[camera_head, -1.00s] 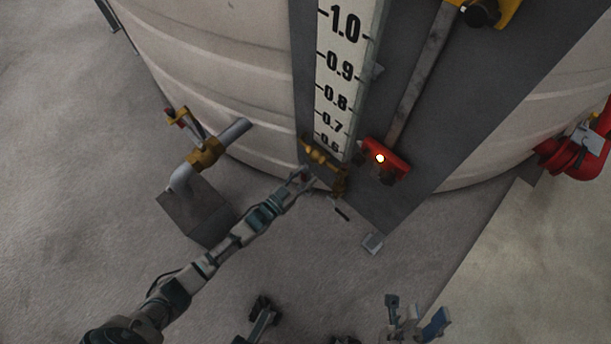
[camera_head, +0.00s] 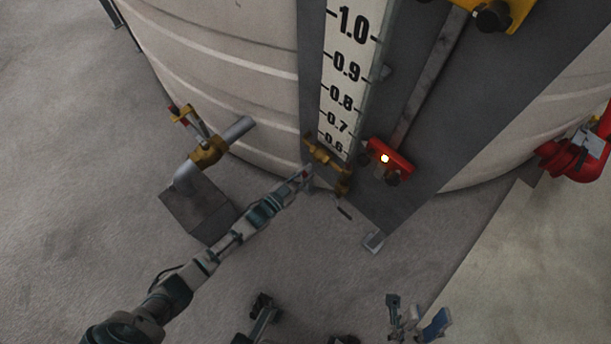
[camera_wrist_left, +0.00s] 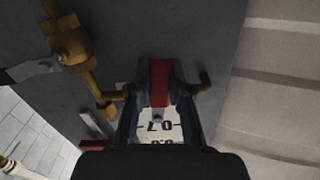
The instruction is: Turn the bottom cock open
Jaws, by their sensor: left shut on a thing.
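The brass bottom cock (camera_head: 323,156) sits at the foot of the level gauge on the tank. In the left wrist view its brass body and pipe (camera_wrist_left: 75,45) show at the upper left. My left gripper (camera_head: 304,176) reaches the cock from the lower left. In the left wrist view its jaws (camera_wrist_left: 160,95) are shut on a red handle (camera_wrist_left: 160,80) at the cock. How the handle joins the brass part is hidden by the fingers. My right gripper (camera_head: 415,320) is low in the head view, with its fingers apart and empty, away from the tank.
The white gauge board (camera_head: 350,75) rises above the cock. A red block with a light (camera_head: 388,158) is fixed to its right. A brass valve on a pipe (camera_head: 208,153) stands to the left, over a grey block (camera_head: 198,208). Red piping (camera_head: 575,160) is at the far right.

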